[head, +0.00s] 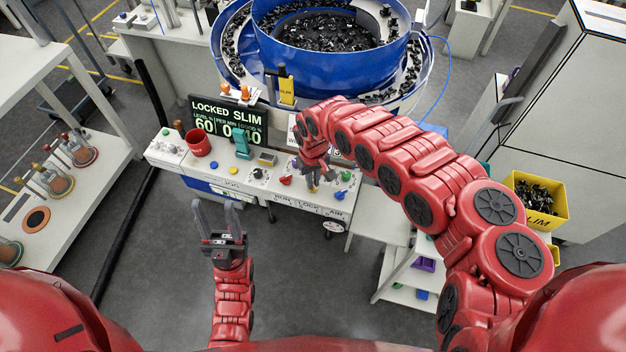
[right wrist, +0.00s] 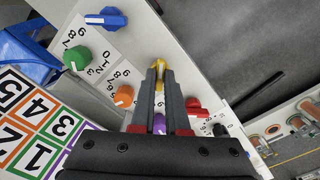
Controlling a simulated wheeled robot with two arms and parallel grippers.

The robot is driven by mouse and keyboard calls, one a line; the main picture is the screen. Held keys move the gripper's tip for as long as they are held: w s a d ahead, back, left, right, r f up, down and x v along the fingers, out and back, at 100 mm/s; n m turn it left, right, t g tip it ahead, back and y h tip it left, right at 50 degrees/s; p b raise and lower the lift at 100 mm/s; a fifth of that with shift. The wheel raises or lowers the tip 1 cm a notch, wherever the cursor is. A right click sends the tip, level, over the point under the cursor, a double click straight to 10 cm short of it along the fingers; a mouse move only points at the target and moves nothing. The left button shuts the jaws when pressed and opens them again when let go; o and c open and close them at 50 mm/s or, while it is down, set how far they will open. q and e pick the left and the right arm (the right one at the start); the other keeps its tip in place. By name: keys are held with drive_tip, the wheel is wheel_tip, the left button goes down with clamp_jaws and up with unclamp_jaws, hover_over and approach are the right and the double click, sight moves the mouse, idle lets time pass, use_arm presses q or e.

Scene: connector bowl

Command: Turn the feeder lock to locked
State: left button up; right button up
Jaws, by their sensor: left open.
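The feeder control panel (head: 220,165) is a white bench top with coloured knobs. The yellow lock knob (right wrist: 159,66) shows between the fingertips of my right gripper (right wrist: 160,74) in the right wrist view. The fingers are close together and look shut on it. In the head view my right gripper (head: 313,184) reaches down to the panel's front part, near the RUN, LOCK and AIR labels, and hides most of the knob. The display (head: 228,120) reads LOCKED SLIM. My left gripper (head: 216,206) is open and empty, in front of the panel.
Around the yellow knob are a red knob (right wrist: 193,104), a blue knob (right wrist: 106,18), an orange knob (right wrist: 124,96) and a green knob (right wrist: 77,58). A red cup (head: 199,143) stands on the panel. The blue bowl feeder (head: 325,55) is behind.

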drive_tip(key=o, duration=0.5)
drive_tip(key=shift+c, duration=0.2)
drive_tip(key=shift+r, duration=0.1)
wheel_tip(320, 180, up, 17)
drive_tip(key=p, duration=0.1)
drive_tip(key=shift+p, duration=0.35)
